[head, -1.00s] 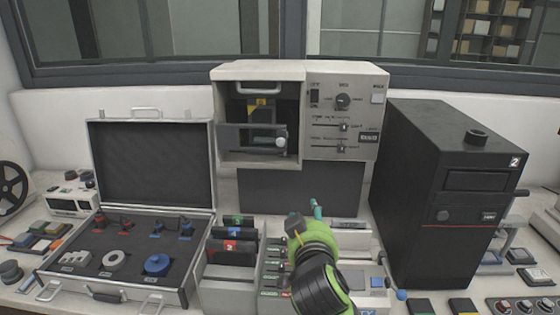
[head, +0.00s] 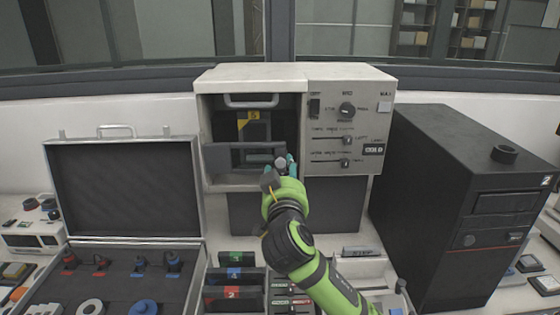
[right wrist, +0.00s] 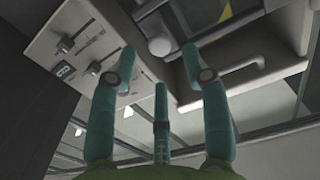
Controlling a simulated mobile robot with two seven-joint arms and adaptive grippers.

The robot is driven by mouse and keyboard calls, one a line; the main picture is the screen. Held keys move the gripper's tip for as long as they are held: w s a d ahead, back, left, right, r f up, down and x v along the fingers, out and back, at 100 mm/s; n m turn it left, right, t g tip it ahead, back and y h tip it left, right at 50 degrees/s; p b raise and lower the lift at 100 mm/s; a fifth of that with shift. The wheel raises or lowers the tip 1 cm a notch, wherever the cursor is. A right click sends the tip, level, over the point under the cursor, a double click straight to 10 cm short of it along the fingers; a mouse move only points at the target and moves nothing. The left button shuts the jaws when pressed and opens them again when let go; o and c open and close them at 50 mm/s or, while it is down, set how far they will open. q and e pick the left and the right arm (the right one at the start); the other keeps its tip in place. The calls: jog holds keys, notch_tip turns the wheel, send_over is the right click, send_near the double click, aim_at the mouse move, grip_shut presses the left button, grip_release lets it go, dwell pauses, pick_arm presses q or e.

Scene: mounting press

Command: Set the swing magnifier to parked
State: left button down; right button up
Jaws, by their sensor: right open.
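The mounting press (head: 250,72) stands at the back, a pale box with an open bay on its left. A dark framed panel with a small window, which looks like the swing magnifier (head: 222,158), crosses the lower front of the bay. Its round grey knob (head: 281,163) is at the panel's right end. My right gripper (head: 286,168) is open, with its teal fingertips at the knob. In the right wrist view the knob (right wrist: 160,47) shows beyond and between the spread fingers (right wrist: 158,60); contact cannot be told. My left gripper is out of view.
Right of the bay is the control panel (head: 372,103) with a dial and sliders. A tall black machine (head: 450,190) stands at right. An open case (head: 120,185) with tools lies at left. Labelled dark blocks (head: 235,275) stand below the press.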

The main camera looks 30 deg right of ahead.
aim_at(282, 163)
jog(key=shift+p+x, duration=0.3)
jog(key=shift+x, duration=0.85)
jog(key=shift+w+d, duration=0.1)
jog(key=shift+w, duration=0.3)
jog(key=shift+f, duration=0.1)
grip_shut()
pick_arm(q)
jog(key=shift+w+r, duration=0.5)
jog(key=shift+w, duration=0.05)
pick_arm(e)
jog(key=shift+d, duration=0.1)
